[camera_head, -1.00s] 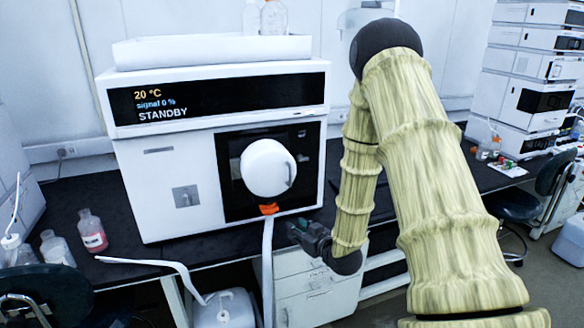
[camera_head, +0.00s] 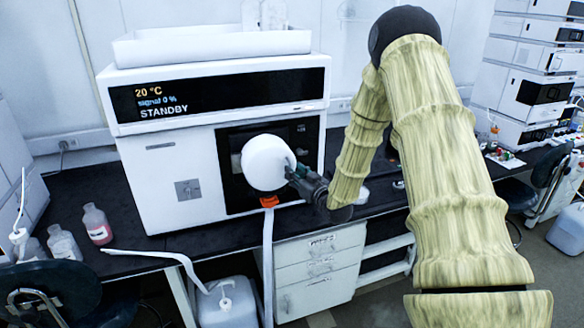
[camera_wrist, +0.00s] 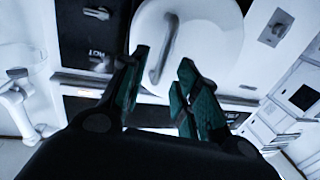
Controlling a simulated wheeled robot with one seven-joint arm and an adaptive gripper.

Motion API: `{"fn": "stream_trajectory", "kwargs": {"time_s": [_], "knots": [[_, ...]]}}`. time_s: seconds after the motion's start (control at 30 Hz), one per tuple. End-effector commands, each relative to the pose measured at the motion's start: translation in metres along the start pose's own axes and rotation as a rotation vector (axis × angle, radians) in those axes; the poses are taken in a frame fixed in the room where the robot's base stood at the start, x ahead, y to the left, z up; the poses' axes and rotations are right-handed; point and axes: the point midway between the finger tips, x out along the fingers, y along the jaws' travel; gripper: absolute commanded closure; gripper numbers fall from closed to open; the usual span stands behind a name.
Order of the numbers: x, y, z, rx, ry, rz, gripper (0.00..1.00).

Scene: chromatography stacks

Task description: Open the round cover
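The round cover (camera_head: 262,163) is a white disc on the black front panel of the white instrument (camera_head: 170,190). It appears closed against the panel. In the wrist view the round cover (camera_wrist: 205,28) fills the top middle, with its bar handle (camera_wrist: 162,50) running up from between my fingers. My gripper (camera_head: 290,172) is at the right side of the cover in the head view and hides the handle there. In the wrist view my gripper (camera_wrist: 163,62) is open, its green-padded fingers apart, with the handle near the left fingertip. Contact cannot be told.
An orange part (camera_head: 269,201) with a white strip hangs below the cover. Bottles, including a pink one (camera_head: 97,225), stand on the dark bench (camera_head: 130,200) at left. A drawer cabinet (camera_head: 320,270) is below.

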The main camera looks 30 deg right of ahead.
Motion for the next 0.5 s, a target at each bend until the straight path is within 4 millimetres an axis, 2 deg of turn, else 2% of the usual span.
{"fn": "stream_trajectory", "kwargs": {"time_s": [0.2, 0.5], "knots": [[0.021, 0.0, -0.001, 0.0, 0.0, 0.0, 0.69], [0.026, 0.0, 0.001, 0.001, -0.001, 0.0, 0.69]]}}
